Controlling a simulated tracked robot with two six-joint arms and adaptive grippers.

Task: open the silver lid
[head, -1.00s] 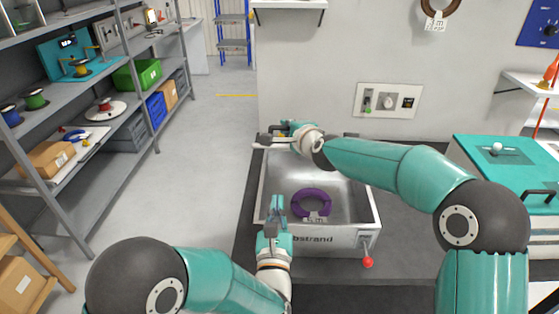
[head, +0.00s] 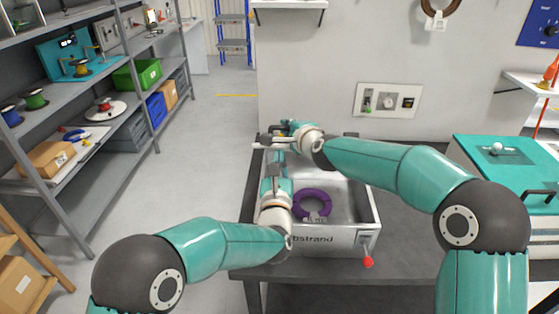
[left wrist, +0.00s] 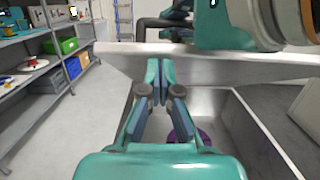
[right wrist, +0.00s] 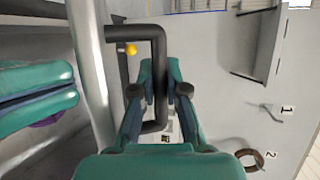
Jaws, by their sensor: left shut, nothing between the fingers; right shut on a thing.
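The silver lid (left wrist: 240,65) is raised and seen nearly edge-on at the back of the open silver box (head: 345,240). My right gripper (head: 288,128) is shut on the lid's black bar handle (right wrist: 160,65). My left gripper (head: 277,160) is shut and empty over the left part of the box, close to the lid. In the left wrist view its fingertips (left wrist: 158,65) overlap the lid panel; I cannot tell whether they touch. A purple ring-shaped reel (head: 308,203) with a tag lies inside the box.
A shelf rack (head: 110,95) is at the left. A teal-topped unit (head: 505,160) stands at the right. A wall panel (head: 388,100) is behind the box.

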